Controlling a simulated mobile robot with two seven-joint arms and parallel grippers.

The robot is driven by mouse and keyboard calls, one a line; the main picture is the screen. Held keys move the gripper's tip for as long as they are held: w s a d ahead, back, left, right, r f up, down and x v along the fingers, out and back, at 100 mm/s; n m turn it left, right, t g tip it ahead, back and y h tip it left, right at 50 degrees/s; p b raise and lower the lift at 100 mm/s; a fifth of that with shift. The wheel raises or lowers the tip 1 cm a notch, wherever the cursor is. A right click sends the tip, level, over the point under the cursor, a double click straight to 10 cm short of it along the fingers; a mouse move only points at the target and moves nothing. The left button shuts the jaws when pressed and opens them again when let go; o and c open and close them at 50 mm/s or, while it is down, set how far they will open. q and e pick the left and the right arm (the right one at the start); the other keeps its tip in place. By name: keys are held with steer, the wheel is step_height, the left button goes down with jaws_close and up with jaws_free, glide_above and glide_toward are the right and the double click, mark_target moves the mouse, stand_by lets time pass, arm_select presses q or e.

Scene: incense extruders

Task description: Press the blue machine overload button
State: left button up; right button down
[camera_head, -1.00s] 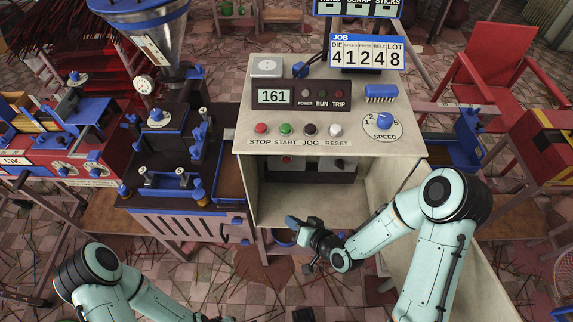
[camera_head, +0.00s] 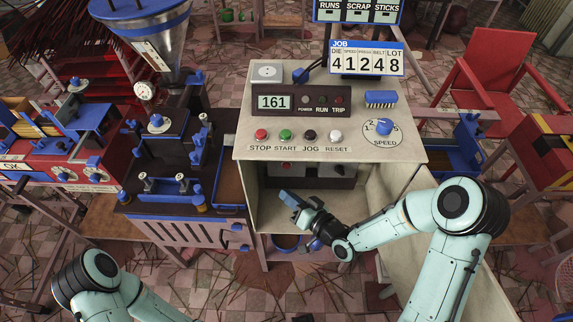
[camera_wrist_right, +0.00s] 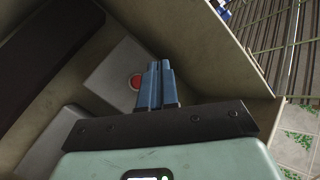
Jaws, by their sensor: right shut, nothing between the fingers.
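The pale console with the control panel (camera_head: 255,105) has an open compartment below its front. Inside, a grey box carries a red round button (camera_wrist_right: 134,83), also seen small under the panel edge in the head view (camera_head: 286,167); its label cannot be read. My right gripper (camera_head: 284,196) is at the compartment opening, below that button. In the right wrist view its blue fingers (camera_wrist_right: 157,68) are shut with nothing between them, and their tips appear just right of the button, with no contact visible. My left arm shows at the lower left, its gripper outside the picture.
A second grey box (camera_wrist_right: 48,142) sits beside the button box. The compartment's walls (camera_head: 395,180) close in on the right. STOP (camera_head: 261,134), START, JOG and RESET buttons line the panel above. A dark machine with blue parts (camera_head: 165,150) stands at left.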

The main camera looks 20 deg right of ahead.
mark_target(287, 165)
steer(key=w+d+p, duration=0.1)
steer(key=w, duration=0.4)
steer(key=shift+w+d, duration=0.3)
steer(key=shift+w, duration=0.1)
steer(key=shift+w, duration=0.15)
stand_by(1.6)
steer(key=shift+w+d, duration=0.1)
steer(key=shift+w, duration=0.15)
steer(key=shift+w+d, duration=0.15)
steer(key=shift+w, duration=0.35)
stand_by(0.7)
stand_by(0.3)
steer(key=shift+s+a+b, duration=0.25)
steer(key=shift+s+b, duration=0.4)
steer(key=shift+s, duration=0.25)
